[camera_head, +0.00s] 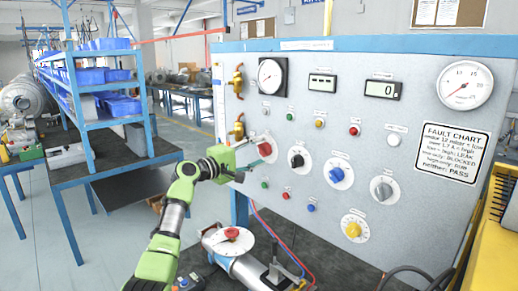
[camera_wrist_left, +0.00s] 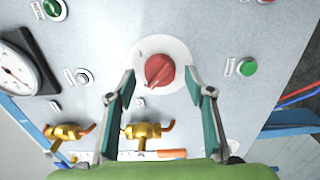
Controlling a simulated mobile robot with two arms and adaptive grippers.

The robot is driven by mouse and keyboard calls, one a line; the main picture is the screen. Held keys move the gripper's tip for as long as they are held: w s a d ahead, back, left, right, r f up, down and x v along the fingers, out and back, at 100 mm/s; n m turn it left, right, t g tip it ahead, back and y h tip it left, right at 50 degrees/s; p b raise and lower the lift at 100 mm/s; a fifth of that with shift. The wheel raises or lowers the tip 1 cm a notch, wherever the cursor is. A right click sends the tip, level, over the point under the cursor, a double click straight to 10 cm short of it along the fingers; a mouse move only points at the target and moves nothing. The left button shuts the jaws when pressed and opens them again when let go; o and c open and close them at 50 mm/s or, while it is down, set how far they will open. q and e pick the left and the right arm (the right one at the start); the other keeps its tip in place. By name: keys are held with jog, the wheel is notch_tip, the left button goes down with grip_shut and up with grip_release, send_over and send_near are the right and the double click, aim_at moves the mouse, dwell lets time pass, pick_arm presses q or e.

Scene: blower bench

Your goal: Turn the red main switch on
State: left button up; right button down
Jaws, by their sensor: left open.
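The red main switch (camera_head: 265,149) is a red rotary knob on a white round plate, at the left of the grey panel. In the left wrist view the red knob (camera_wrist_left: 159,71) is near the top centre, its grip bar tilted. My left gripper (camera_head: 252,168) is open and empty in front of the panel at the switch. In the left wrist view its two fingers stand on either side of the white plate, with the knob between their tips. I cannot tell whether a finger touches it. My right gripper is not in view.
Black (camera_head: 297,157), blue (camera_head: 340,175) and grey (camera_head: 383,189) knobs sit to the right on the panel. Brass valves (camera_head: 238,82) line its left edge. A blower unit (camera_head: 235,262) stands on the bench below. A yellow machine (camera_head: 490,235) is at far right.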

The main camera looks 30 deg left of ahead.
pick_arm(q)
jog(key=shift+w+d, duration=0.25)
jog(key=shift+w, duration=0.2)
